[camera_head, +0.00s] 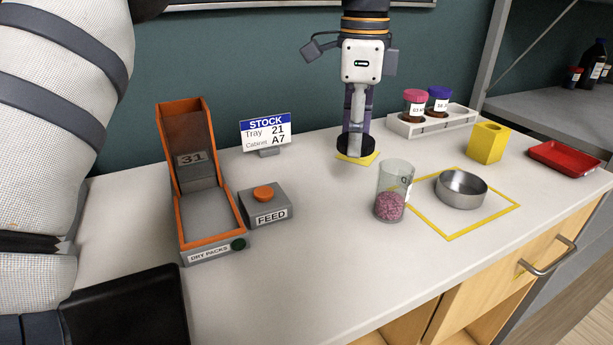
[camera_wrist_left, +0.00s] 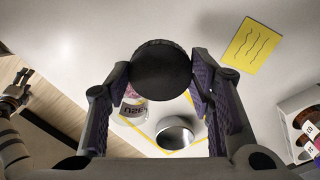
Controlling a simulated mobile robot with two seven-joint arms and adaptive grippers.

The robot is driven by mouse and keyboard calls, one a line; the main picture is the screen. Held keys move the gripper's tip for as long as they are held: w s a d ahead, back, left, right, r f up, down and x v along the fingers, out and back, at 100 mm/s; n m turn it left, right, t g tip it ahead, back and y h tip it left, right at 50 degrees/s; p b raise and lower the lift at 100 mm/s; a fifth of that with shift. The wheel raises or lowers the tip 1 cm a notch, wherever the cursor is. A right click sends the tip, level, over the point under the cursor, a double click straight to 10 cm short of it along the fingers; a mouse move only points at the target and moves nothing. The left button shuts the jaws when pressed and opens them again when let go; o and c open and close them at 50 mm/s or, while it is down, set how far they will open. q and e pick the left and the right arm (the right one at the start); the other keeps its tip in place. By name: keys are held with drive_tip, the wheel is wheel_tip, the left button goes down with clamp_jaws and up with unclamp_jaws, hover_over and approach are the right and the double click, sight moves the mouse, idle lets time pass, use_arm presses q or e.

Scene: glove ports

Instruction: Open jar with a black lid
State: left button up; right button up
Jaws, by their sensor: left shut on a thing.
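The clear jar (camera_head: 392,188) with pink contents stands upright on the counter, its top open. In the left wrist view, the jar (camera_wrist_left: 133,106) shows partly behind my left finger. My left gripper (camera_head: 355,134) is shut on the round black lid (camera_head: 343,147), holding it apart from the jar, up and to the left of it in the head view. The lid (camera_wrist_left: 162,70) sits between both fingers in the wrist view. A yellow note (camera_head: 358,159) shows beneath the lid in the head view.
A steel bowl (camera_head: 461,188) stands inside a yellow outline right of the jar. Behind are a rack (camera_head: 440,125) with two capped jars, a yellow block (camera_head: 488,143) and a red tray (camera_head: 565,158). Left are a FEED button box (camera_head: 265,207) and an orange dispenser (camera_head: 183,222).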

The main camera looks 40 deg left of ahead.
sight(350, 195)
use_arm(q)
wheel_tip(350, 195, down, 9)
idle(0.3)
drive_tip(key=o, duration=1.3)
drive_tip(key=shift+f, duration=0.1)
wheel_tip(350, 195, up, 12)
drive_tip(key=shift+r, duration=0.15)
drive_tip(key=shift+s, duration=0.1)
